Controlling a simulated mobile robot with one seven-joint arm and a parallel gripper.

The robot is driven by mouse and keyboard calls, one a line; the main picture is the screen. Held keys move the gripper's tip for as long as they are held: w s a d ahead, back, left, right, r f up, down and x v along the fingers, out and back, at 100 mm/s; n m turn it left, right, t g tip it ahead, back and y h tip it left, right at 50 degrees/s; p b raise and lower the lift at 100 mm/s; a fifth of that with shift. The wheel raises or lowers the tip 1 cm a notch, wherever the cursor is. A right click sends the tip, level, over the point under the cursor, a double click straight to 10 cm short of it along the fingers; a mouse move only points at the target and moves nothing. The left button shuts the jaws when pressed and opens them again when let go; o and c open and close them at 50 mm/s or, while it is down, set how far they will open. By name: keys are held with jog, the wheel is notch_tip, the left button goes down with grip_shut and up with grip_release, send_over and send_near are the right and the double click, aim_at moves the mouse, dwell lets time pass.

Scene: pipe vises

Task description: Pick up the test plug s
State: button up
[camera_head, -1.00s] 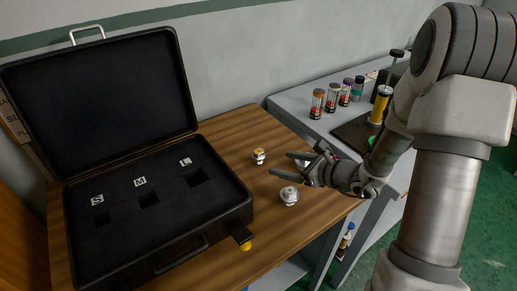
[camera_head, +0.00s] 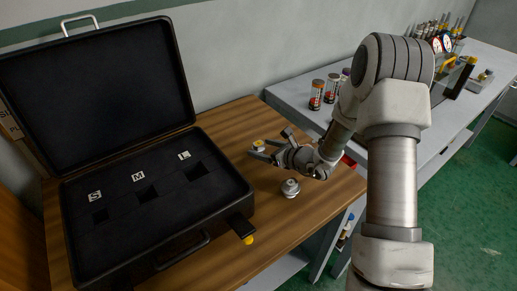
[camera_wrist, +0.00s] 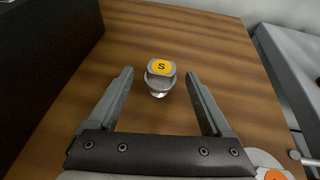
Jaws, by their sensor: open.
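The test plug s (camera_wrist: 159,78) is a small metal plug with a yellow top marked S. It stands upright on the wooden table, and in the head view it shows as a yellow-topped piece (camera_head: 259,146). My gripper (camera_wrist: 159,84) is open, with one finger on each side of the plug near the fingertips. I see gaps between the fingers and the plug. In the head view my gripper (camera_head: 262,150) reaches in from the right at the plug, low over the table.
An open black case (camera_head: 150,262) with slots labelled S, M and L stands on the left of the table (camera_head: 232,112). Another metal plug (camera_head: 290,187) stands in front of my gripper. A grey bench (camera_head: 290,98) with several jars is behind on the right.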

jog(key=x, duration=0.5)
jog(key=shift+w+a, duration=0.15)
jog(key=shift+r, duration=0.1)
grip_shut()
